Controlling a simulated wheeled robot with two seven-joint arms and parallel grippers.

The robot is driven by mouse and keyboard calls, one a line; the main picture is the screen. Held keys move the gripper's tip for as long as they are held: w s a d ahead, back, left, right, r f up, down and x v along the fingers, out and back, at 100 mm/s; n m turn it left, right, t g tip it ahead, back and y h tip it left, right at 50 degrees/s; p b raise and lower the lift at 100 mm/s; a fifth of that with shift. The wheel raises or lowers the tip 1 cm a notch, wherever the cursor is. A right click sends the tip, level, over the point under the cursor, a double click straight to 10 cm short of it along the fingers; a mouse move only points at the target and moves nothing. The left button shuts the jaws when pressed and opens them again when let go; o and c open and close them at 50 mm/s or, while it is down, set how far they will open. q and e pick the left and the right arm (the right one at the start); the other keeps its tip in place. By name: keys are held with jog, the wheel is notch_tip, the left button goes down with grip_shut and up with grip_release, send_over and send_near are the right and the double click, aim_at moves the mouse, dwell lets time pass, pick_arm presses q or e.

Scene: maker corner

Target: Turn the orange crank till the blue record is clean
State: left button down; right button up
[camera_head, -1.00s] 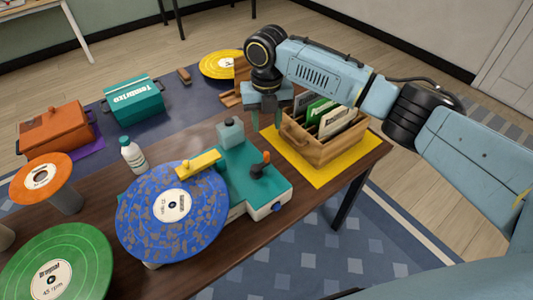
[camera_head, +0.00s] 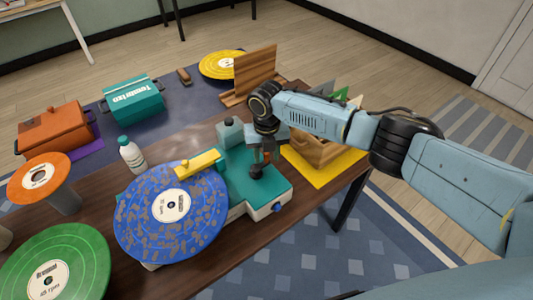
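The blue record (camera_head: 160,228) lies on the teal and white cleaning machine (camera_head: 234,176), with brown blotches over much of its surface. A yellow arm (camera_head: 199,164) reaches over the record's edge. The crank (camera_head: 256,171) is on top of the machine's right part; its black base shows, and its orange handle is mostly hidden by my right gripper. My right gripper (camera_head: 263,153) points down at the handle, with its fingers close beside it. I cannot tell whether they are closed on it. My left gripper is not in view.
A white bottle (camera_head: 131,154) stands behind the record. A green record (camera_head: 80,246) and an orange record (camera_head: 24,184) are at left. A wooden crate (camera_head: 314,151) of sleeves sits on a yellow mat (camera_head: 334,174), partly behind my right arm. Teal and orange boxes stand farther back.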

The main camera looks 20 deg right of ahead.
grip_shut()
